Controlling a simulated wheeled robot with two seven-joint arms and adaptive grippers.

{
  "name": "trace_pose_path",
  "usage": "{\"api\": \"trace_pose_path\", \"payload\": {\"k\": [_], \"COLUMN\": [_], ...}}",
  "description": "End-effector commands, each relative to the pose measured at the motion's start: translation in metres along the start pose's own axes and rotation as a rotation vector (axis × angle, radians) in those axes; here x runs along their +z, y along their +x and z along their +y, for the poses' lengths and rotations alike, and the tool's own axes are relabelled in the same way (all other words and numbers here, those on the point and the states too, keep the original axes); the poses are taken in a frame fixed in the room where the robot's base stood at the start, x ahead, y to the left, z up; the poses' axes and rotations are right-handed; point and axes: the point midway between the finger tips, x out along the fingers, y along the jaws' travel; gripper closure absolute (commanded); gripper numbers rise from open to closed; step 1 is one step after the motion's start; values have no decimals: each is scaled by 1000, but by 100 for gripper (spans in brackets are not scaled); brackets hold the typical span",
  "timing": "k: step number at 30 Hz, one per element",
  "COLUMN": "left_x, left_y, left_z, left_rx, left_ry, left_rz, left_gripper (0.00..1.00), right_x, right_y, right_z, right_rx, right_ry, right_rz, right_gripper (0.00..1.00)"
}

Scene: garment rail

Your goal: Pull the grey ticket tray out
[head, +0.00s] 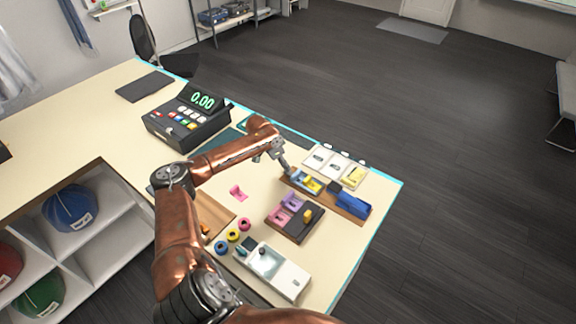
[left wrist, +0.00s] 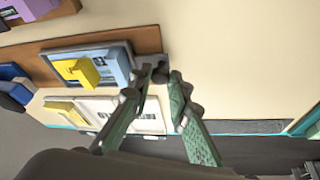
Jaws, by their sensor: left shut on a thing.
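The grey ticket tray (head: 305,182) lies on a brown board on the counter, with blue and yellow pieces on it. It also shows in the left wrist view (left wrist: 118,50), with a yellow block on top. My left gripper (head: 287,172) is at the tray's left end in the head view. In the left wrist view its two green-grey fingers (left wrist: 158,76) close around a small dark handle at the tray's end. The fingers partly hide the handle. My right gripper is not in view.
A blue box (head: 353,205) stands on the board's right end. White cards (head: 333,162) lie behind it. A dark tray with pink and purple pieces (head: 294,218) sits in front. A card terminal (head: 272,271) and a cash register (head: 187,120) stand on the counter. Bare counter lies left of the tray.

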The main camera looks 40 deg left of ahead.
Motion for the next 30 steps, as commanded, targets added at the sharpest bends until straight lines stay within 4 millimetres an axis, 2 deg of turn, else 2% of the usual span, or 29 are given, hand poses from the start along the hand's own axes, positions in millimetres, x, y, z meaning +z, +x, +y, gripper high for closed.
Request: {"api": "trace_pose_path", "payload": {"k": [5,6,13,23,26,30], "left_x": [0,0,0,-1,0,0], "left_y": [-3,-3,-2,-5,-17,-44], "left_z": [-5,-5,-4,-3,-3,-4], "left_rx": [-11,-11,-9,-7,-8,-9], "left_ry": [-1,-1,-1,0,0,0], "left_rz": [1,1,0,1,0,0], "left_gripper": [100,81,66,66,66,66], "right_x": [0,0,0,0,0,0], "right_y": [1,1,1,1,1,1], "right_z": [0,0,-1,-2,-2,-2], "right_rx": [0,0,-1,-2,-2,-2], "right_ry": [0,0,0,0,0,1], "right_rz": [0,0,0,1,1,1], "right_gripper": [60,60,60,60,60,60]}}
